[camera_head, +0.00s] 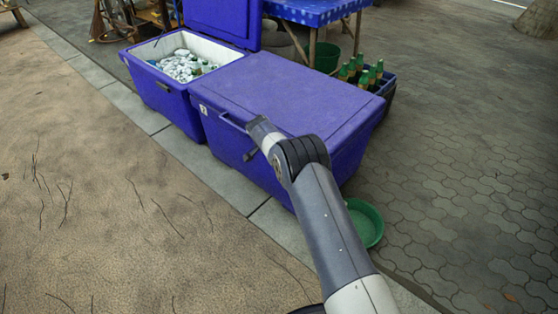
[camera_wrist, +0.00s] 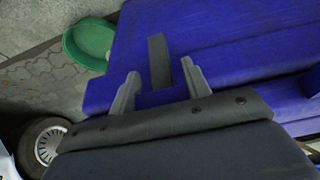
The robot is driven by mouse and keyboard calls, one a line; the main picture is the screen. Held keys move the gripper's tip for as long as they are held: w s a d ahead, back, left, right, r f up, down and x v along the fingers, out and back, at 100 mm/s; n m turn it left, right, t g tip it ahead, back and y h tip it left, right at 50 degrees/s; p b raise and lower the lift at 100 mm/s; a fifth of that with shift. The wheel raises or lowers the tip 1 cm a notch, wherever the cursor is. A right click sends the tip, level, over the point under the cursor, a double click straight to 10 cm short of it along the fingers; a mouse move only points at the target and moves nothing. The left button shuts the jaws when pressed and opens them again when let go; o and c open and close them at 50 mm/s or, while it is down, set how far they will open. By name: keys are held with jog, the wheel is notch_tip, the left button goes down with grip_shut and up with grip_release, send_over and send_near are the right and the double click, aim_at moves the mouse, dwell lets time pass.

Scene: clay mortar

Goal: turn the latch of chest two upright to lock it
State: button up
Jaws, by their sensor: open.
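The closed blue chest (camera_head: 290,90) stands right of an open blue chest (camera_head: 165,95); its lid is down. I cannot tell from any readable mark which is chest two. My gripper (camera_head: 258,130) is at the front of the closed chest. In the wrist view the blue chest front (camera_wrist: 230,35) fills much of the picture. A dark grey bar-shaped latch (camera_wrist: 158,62) lies between the two fingertips of my open gripper (camera_wrist: 161,70), with gaps visible at both sides. In the head view my gripper and arm largely hide the latch, so its tilt there is unclear.
A green basin (camera_head: 365,222) sits on the paving by the chest's right end; it also shows in the wrist view (camera_wrist: 90,44). A crate of green bottles (camera_head: 366,75) and a blue-covered table (camera_head: 310,10) stand behind. The sandy ground (camera_head: 100,190) in front is open.

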jog(key=p+v, duration=0.1)
jog(key=v, duration=0.7)
jog(key=shift+r+p, duration=0.35)
jog(key=shift+p, duration=0.05)
jog(key=shift+s+a+f, duration=0.1)
jog(key=shift+a, duration=0.05)
jog(key=b+x, duration=0.2)
jog(key=x, duration=0.8)
jog(key=shift+f, duration=0.3)
jog(key=shift+f+b, duration=0.1)
jog(key=shift+b, duration=0.3)
jog(key=p+v, duration=0.3)
jog(key=v, duration=0.8)
jog(key=w+d+f+t+y+p, duration=0.1)
jog(key=f+p, duration=0.1)
jog(key=f, duration=0.3)
jog(key=w+d+f+t+y+p, duration=0.1)
jog(key=w+d+f+p, duration=0.1)
jog(key=f, duration=0.2)
jog(key=shift+d+f+m, duration=0.15)
jog(key=shift+f+m, duration=0.15)
jog(key=shift+f, duration=0.05)
